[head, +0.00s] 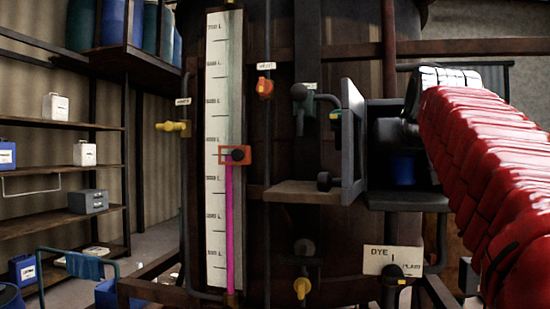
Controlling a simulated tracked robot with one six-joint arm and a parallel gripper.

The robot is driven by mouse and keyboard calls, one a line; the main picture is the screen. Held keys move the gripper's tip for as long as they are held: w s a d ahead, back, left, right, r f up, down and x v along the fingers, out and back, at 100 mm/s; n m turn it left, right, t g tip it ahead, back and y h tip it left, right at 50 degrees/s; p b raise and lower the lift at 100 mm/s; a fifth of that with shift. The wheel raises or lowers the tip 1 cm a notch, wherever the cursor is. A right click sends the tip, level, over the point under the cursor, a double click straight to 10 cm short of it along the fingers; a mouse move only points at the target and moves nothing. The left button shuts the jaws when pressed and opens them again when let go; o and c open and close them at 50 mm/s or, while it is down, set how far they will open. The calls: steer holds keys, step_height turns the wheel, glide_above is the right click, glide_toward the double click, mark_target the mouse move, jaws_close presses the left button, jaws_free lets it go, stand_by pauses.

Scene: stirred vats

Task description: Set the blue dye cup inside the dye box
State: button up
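The dye box (408,200) is a dark grey box on the vat front, with its door (352,140) swung open to the left. The blue dye cup (403,168) shows as a dark blue shape in the shadow inside the box, low down near its floor. My arm, in a red sleeve with a white cuff, reaches in from the right. My gripper (400,132) is dark and at the box opening, just above the cup. Its fingers are lost in shadow, so I cannot tell whether they touch or hold the cup.
A tall level gauge (216,120) and several coloured valves stand to the left. Storage shelves (60,125) are at far left.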

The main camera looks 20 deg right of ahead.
steer(key=shift+w+d+f, duration=0.1)
steer(key=shift+w+f, duration=0.05)
steer(key=shift+w, duration=0.05)
steer(key=shift+s, duration=0.25)
steer(key=shift+w, duration=0.15)
steer(key=shift+f, duration=0.15)
steer(key=o, duration=1.1)
steer(key=shift+o, duration=0.2)
